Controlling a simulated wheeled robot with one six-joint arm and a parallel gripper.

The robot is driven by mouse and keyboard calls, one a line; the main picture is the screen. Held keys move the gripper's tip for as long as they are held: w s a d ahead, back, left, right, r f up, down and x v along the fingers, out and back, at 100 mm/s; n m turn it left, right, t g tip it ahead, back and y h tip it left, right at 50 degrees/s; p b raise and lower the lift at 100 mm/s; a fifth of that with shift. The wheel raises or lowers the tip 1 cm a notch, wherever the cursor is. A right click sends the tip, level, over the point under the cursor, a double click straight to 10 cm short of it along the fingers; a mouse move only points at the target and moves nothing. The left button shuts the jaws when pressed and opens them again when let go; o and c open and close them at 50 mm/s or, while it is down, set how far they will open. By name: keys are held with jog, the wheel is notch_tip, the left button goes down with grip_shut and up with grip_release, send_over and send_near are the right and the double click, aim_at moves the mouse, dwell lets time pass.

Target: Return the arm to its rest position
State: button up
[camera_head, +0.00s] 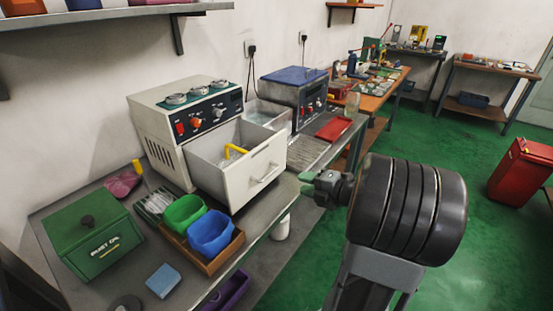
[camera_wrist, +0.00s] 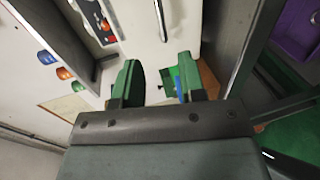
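My gripper (camera_head: 308,183) is at the end of my dark arm, to the right of the open white drawer (camera_head: 262,174) and apart from it in the picture. In the wrist view my gripper (camera_wrist: 160,82) has its two green fingers spread apart, with nothing seen between them. The drawer is pulled out of a cream machine (camera_head: 180,150) with red and orange knobs. A yellow thing (camera_head: 235,151) shows in the drawer. The drawer front with its long handle (camera_wrist: 161,20) is also in the wrist view.
On the bench (camera_head: 130,276) stand a green lidded box (camera_head: 85,235), a wooden tray (camera_head: 222,262) with green and blue bins, and a blue block (camera_head: 163,280). A second machine (camera_head: 290,98) stands behind. A red cabinet (camera_head: 520,170) is at the right. Green floor is open between.

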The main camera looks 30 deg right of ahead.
jog(key=s+d+f+m+g+h+p, duration=0.2)
jog(key=d+f+m+g+h, duration=0.15)
jog(key=d+m+h, duration=1.1)
jog(key=s+a+r+m+g+y+p, duration=0.2)
jog(key=s+a+r+m+p, duration=0.1)
jog(key=a, duration=0.7)
jog(key=s+a+r+m+g+y+p, duration=0.2)
jog(key=a+r, duration=0.4)
jog(key=a, duration=0.4)
jog(key=s+a+r+m+g+y+p, duration=0.2)
jog(key=s+a+r+m+y+p, duration=0.1)
jog(key=a, duration=0.8)
notch_tip(320, 180, up, 2)
jog(key=shift+s+m+g+p, duration=0.35)
jog(key=shift+s+m+p, duration=0.1)
jog(key=shift+s+p, duration=0.3)
